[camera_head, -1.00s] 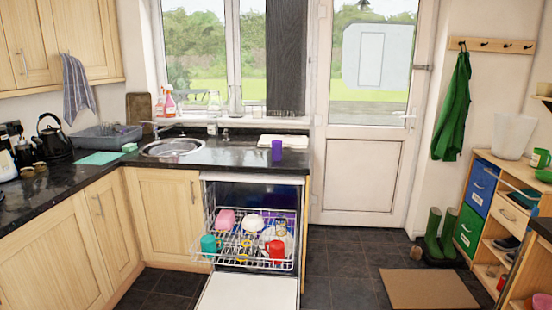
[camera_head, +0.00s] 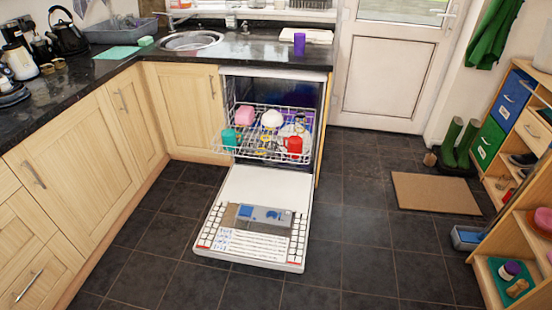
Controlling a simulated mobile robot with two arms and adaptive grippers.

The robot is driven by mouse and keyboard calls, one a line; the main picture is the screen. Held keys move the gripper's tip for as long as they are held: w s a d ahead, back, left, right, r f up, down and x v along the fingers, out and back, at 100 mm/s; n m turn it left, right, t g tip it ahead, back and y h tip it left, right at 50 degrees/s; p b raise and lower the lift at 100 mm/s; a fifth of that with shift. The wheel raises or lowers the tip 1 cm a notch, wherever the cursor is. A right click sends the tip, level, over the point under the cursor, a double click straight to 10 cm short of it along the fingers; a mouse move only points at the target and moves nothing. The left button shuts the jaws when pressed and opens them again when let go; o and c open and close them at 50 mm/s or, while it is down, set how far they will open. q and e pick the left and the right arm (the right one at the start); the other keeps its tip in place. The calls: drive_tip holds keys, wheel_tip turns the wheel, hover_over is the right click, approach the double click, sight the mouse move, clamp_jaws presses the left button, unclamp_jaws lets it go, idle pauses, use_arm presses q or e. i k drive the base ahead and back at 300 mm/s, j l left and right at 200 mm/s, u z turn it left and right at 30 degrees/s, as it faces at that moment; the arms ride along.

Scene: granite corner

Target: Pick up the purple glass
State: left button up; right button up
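The purple glass (camera_head: 299,43) stands upright on the black granite worktop (camera_head: 262,52), near its right end above the dishwasher. A folded white cloth or mat lies beside and behind it. Neither of my grippers shows in the head view, so whether they are open or shut is hidden.
The dishwasher door (camera_head: 256,218) is folded down and juts over the floor. Its pulled-out rack (camera_head: 252,148) holds a red mug (camera_head: 293,145), a teal mug (camera_head: 229,137), and other dishes. A sink (camera_head: 192,41) is left of the glass. Dark floor tiles (camera_head: 385,245) lie clear at right.

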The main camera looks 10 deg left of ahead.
sight(299, 39)
drive_tip(key=i+l, duration=0.75)
drive_tip(key=l, duration=0.3)
